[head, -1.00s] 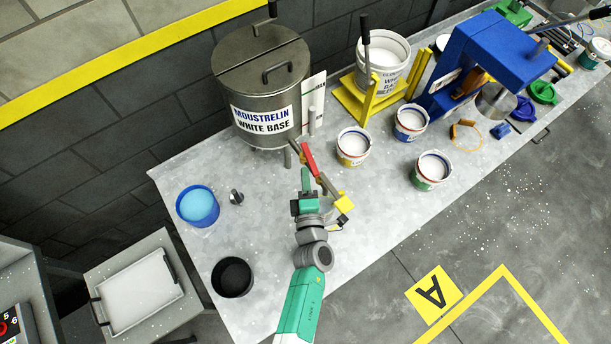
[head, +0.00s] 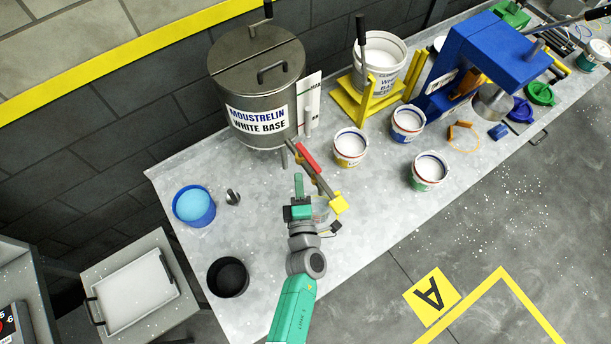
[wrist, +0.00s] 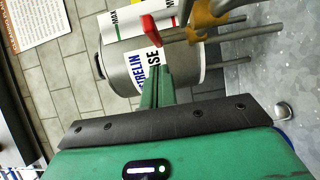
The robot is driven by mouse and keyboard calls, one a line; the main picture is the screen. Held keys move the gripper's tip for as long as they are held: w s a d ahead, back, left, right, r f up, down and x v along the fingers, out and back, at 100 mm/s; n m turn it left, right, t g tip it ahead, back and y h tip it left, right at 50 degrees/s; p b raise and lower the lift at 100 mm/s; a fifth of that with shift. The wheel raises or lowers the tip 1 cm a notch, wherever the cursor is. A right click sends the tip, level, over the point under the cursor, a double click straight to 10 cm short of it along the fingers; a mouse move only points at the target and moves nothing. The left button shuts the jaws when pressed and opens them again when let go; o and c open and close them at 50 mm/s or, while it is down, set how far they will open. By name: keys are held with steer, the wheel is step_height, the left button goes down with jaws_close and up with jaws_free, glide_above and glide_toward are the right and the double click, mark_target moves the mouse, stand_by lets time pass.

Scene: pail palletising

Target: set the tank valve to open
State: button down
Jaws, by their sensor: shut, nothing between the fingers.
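The grey steel tank (head: 232,100), labelled "MOUSTRELIN WHITE BASE", stands at the back left of the bench. Its valve's red lever (head: 308,157) is in front of its lower right side, running roughly along the outlet pipe. In the wrist view the red lever (wrist: 150,30) shows at the top, beside the brass valve body (wrist: 207,22). My gripper (head: 299,178) is shut and empty, just in front and left of the lever in the head view. In the wrist view its green fingers (wrist: 157,82) point toward the lever. I cannot tell whether they touch it.
A blue pail (head: 194,206) and a black pail (head: 228,277) stand at the left. Several white-filled pails stand to the right, near the yellow stand (head: 372,112) and blue press (head: 490,55).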

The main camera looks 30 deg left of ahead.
steer(key=w+d+v, duration=0.1)
steer(key=v, duration=0.9)
steer(key=shift+d+p, duration=0.3)
steer(key=shift+p, duration=0.05)
steer(key=w+d+r+m+t+h, duration=0.25)
steer(key=w+r, duration=0.25)
steer(key=r, duration=0.5)
steer(key=w+d+r+m+t+h, duration=0.25)
steer(key=w+r+m, duration=0.2)
steer(key=r, duration=0.45)
steer(key=w+d+r+m+t+h+p, duration=0.1)
steer(key=d+r+m+t+h, duration=0.2)
steer(key=r, duration=0.8)
steer(key=w+d+r+m+h, duration=0.1)
steer(key=d+r+m+h, duration=0.15)
steer(key=r+m, duration=0.6)
steer(key=s+r+m, duration=0.2)
steer(key=s+r, duration=0.2)
steer(key=r, duration=0.5)
steer(key=s+r+m+t+y+p, duration=0.1)
steer(key=s+r, duration=0.3)
steer(key=r, duration=0.5)
steer(key=s+r+m, duration=0.2)
steer(key=s+r, duration=0.3)
steer(key=r, duration=0.5)
steer(key=shift+d+m+t+y, duration=0.3)
steer(key=shift+m+y, duration=0.05)
